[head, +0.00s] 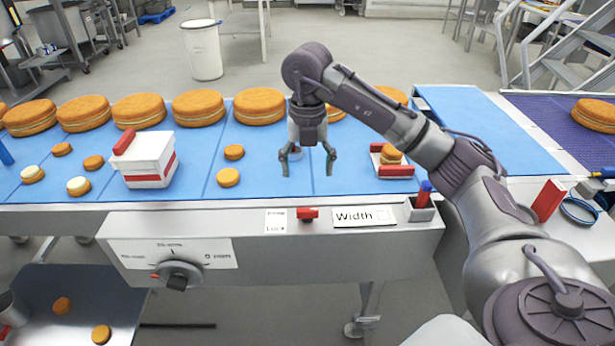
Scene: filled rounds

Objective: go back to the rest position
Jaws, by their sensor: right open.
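My right gripper (307,160) is open and empty. It points down over the blue conveyor belt (335,182), between the small rounds on its left and a red and white tray on its right. My right arm comes in from the lower right and bends over the belt. A small pale thing shows partly behind the fingers; I cannot tell what it is. My left gripper is not in view.
Large orange rounds (198,107) line the belt's back. A white box with red bands (148,166) stands left, near small rounds (228,177). The red-edged tray (396,171) holds small rounds. A pen holder (420,211), red block (548,200) and blue tape ring (578,211) are right.

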